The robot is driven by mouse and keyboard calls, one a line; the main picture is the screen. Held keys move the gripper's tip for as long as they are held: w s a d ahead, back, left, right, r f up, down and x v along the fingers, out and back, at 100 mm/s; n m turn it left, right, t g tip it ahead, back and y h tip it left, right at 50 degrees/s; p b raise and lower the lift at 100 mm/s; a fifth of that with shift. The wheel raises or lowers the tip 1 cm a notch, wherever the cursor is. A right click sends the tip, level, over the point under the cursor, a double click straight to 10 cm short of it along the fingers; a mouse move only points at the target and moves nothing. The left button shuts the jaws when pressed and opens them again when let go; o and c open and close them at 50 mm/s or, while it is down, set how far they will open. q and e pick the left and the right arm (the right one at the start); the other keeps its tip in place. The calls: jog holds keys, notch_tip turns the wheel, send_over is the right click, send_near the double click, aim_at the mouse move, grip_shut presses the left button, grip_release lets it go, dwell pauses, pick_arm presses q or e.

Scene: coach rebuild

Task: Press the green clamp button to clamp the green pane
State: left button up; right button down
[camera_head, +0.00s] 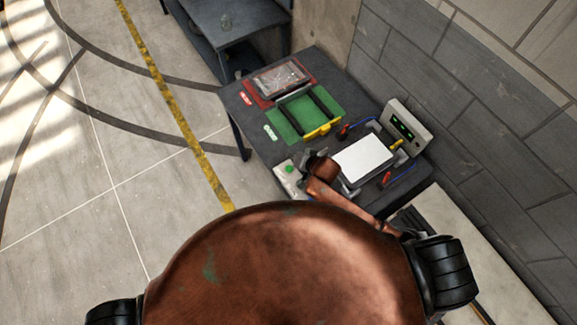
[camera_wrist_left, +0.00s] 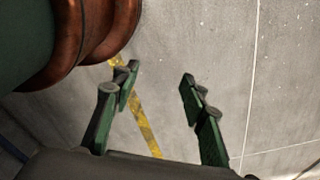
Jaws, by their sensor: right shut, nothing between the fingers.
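A green button (camera_head: 289,169) sits on a pale box at the near left edge of the dark workbench (camera_head: 263,135). A pale, nearly white pane (camera_head: 363,160) lies flat on a fixture to its right; no green shows on it. Dark red clamp-like parts (camera_head: 344,131) stand beside the pane; whether they touch it I cannot tell. My right gripper (camera_head: 309,160) is shut and empty, just right of the button, partly hidden by its own arm. Contact with the button cannot be made out. My left gripper (camera_wrist_left: 160,85) is open and empty over the floor in the left wrist view.
A green tray (camera_head: 279,120) with black bars and a yellow front piece lies behind the button. A red tray (camera_head: 258,98) is farther back. A grey box with green lights (camera_head: 402,125) stands by the wall. Floor at the left is clear.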

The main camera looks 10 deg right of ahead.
jog(key=b, duration=0.8)
send_over(290, 169)
notch_tip(290, 169, down, 7)
jog(key=shift+s+d+f, duration=0.1)
jog(key=shift+d, duration=0.05)
jog(key=shift+f+b, duration=0.3)
jog(key=shift+f, duration=0.55)
pick_arm(q)
notch_tip(290, 169, down, 8)
jog(key=w, duration=0.1)
jog(key=shift+f, duration=0.25)
jog(key=shift+w, duration=0.25)
pick_arm(e)
jog(key=shift+f, duration=0.15)
jog(key=shift+f, duration=0.25)
